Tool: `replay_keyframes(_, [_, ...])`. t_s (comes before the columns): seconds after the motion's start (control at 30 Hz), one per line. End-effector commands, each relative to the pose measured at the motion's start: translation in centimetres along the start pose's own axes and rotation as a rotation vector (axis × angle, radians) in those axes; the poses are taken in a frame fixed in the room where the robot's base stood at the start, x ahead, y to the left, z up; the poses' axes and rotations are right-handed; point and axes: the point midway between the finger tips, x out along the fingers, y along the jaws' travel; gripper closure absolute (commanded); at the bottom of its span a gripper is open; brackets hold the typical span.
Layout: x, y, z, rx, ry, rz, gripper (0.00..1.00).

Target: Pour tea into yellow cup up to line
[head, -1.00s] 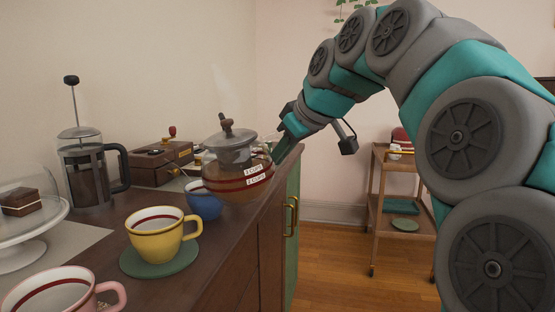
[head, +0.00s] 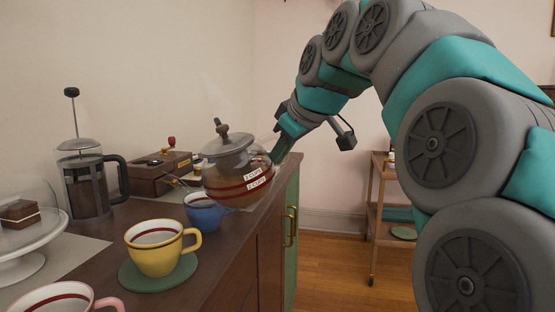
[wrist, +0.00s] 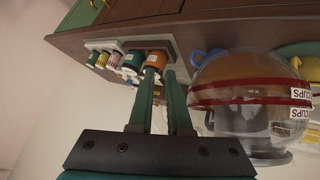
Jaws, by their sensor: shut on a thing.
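The glass teapot (head: 225,178), with red bands, cup-mark labels and brownish tea, is held in the air above the counter, tilted with its spout towards the left. My gripper (head: 277,152) is shut at its handle side, right of the pot. In the wrist view the fingers (wrist: 163,88) stand left of the upside-down pot (wrist: 228,95); the handle between them is hard to see. The yellow cup (head: 157,259) stands upright on a green coaster (head: 150,284), nearer than the pot and apart from it. A dark red line rings its inside; its inside looks pale.
A blue cup (head: 202,218) stands beneath and left of the pot. A French press (head: 88,190), a wooden box (head: 150,178), a cake stand (head: 30,238) and a pink cup (head: 70,303) crowd the counter (head: 215,258). A trolley (head: 375,215) stands behind on the floor.

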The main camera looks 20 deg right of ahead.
Motion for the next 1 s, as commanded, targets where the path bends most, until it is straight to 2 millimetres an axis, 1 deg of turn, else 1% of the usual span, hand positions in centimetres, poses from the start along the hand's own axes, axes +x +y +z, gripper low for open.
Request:
replay_keyframes(0.77, [-1.5,0.5,-1.4,-0.06,-0.018,0.061,1.0])
replay_keyframes(1.0, [-1.4,0.4,-1.3,-0.058,-0.017,0.059,1.0])
